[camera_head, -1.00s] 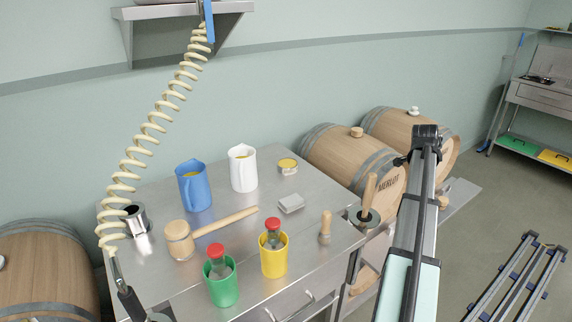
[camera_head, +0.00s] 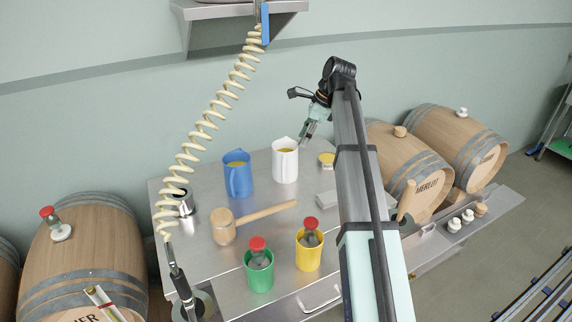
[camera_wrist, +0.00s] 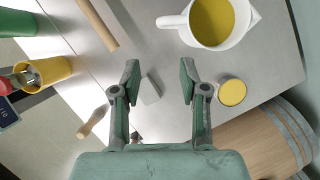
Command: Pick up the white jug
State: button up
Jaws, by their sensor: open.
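The white jug (camera_head: 285,163) stands upright on the steel table, just right of the blue jug (camera_head: 238,176). In the wrist view the white jug (camera_wrist: 240,38) is seen from above at the upper right, holding yellow contents, with its handle pointing left. My gripper (camera_head: 307,139) is above the table, up and to the right of the jug in the head view. In the wrist view my gripper (camera_wrist: 159,78) has its two fingers spread apart with nothing held between them. The jug lies outside the fingers, beyond the right fingertip.
A small yellow-topped tin (camera_wrist: 232,92) and a grey block (camera_wrist: 150,90) lie near the gripper. A wooden mallet (camera_head: 225,227), green cup (camera_head: 258,277) and yellow cup (camera_head: 308,256) stand nearer the front. A coiled hose (camera_head: 205,130) hangs at left. Barrels (camera_head: 410,165) stand right.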

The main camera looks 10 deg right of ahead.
jog(key=shift+p+x, duration=2.25)
jog(key=shift+x, duration=5.95)
jog(key=shift+s+d, duration=0.1)
jog(key=shift+d, duration=0.05)
grip_shut()
